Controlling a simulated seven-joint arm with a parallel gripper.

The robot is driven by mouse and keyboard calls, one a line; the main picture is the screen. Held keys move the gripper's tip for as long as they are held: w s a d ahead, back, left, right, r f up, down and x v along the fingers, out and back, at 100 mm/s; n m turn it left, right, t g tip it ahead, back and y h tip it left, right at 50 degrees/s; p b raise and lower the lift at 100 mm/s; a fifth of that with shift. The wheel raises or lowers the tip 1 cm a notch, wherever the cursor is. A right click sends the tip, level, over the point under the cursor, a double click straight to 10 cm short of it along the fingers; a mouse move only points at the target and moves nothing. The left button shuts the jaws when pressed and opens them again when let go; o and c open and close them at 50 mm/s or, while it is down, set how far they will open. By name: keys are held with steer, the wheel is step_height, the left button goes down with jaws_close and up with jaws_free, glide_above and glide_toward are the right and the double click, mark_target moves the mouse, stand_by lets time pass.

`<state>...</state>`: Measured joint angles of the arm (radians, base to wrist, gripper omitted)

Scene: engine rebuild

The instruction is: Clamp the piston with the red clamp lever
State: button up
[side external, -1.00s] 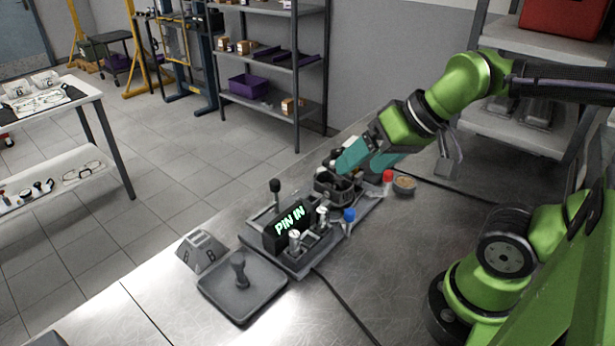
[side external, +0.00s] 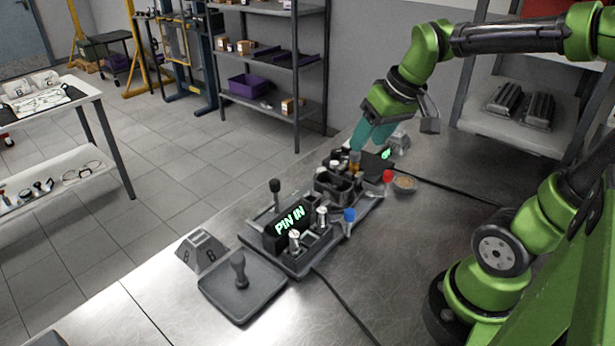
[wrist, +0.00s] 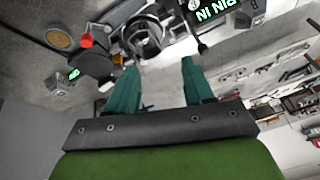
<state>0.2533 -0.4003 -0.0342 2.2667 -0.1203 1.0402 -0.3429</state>
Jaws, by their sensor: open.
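The red-topped lever (side external: 387,177) stands upright at the right edge of the dark fixture (side external: 362,212). Its red knob also shows in the wrist view (wrist: 87,41), at upper left. My gripper (side external: 364,146) is above the fixture's far end, with its teal fingers pointing down, apart and empty. The fingers also show spread in the wrist view (wrist: 158,66), and the red knob lies outside them, to the left. A round, dark cup-like holder (wrist: 143,35) sits beyond the fingertips. I cannot clearly tell the piston from the dark parts around it.
A display (side external: 290,221) reads "PIN IN". A blue-topped lever (side external: 349,215) and a black-knobbed lever (side external: 275,186) stand on the fixture. A small round dish (side external: 404,183) sits beside the red knob. A grey tray (side external: 245,305) lies at the near end. The bench's right side is mostly clear.

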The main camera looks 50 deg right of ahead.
steer(key=w+d+n+g, duration=0.25)
steer(key=d+n, duration=0.35)
steer(key=d, duration=0.3)
steer(key=r+n+g, duration=0.1)
steer(key=n+g, duration=0.1)
steer(key=n, duration=0.9)
glide_above(389, 172)
step_height(389, 172, down, 17)
steer(key=shift+r, duration=0.2)
jaws_close()
